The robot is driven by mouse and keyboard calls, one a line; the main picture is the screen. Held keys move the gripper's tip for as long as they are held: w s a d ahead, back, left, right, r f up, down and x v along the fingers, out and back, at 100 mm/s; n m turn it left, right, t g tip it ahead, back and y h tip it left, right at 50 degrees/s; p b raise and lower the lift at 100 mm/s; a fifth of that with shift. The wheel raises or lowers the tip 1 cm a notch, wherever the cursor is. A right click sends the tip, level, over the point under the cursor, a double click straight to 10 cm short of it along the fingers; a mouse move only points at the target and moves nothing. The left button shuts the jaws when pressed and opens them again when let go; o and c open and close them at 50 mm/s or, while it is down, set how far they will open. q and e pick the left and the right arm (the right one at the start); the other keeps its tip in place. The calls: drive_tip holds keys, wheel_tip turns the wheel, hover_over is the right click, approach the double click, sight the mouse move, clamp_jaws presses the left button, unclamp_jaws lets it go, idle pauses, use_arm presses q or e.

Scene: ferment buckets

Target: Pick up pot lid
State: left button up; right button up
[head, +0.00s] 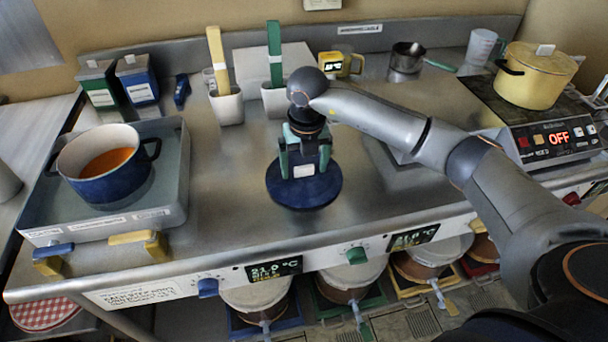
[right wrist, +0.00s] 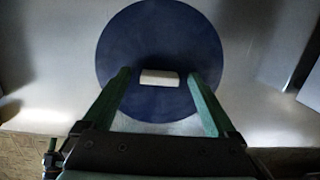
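A round dark blue pot lid (head: 308,192) lies flat on the steel counter in the middle of the head view. It has a pale block-shaped handle (head: 303,171) at its centre. My right gripper (head: 305,165) is over the lid, pointing down, its green fingers apart. In the right wrist view the lid (right wrist: 160,40) fills the centre, and its pale handle (right wrist: 160,77) sits between the tips of the open fingers (right wrist: 162,78), with a gap on each side. The blue pot (head: 103,165) stands uncovered at left with orange liquid inside. My left gripper is not seen.
The pot stands on a raised grey tray-like unit (head: 180,190). A yellow pot (head: 535,75) is on the cooktop at right, whose display reads OFF. White holders (head: 227,106) with tall yellow and green tools stand behind the lid. Counter left of the lid is clear.

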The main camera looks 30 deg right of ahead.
clamp_jaws()
idle(0.6)
drive_tip(key=shift+r, duration=0.2)
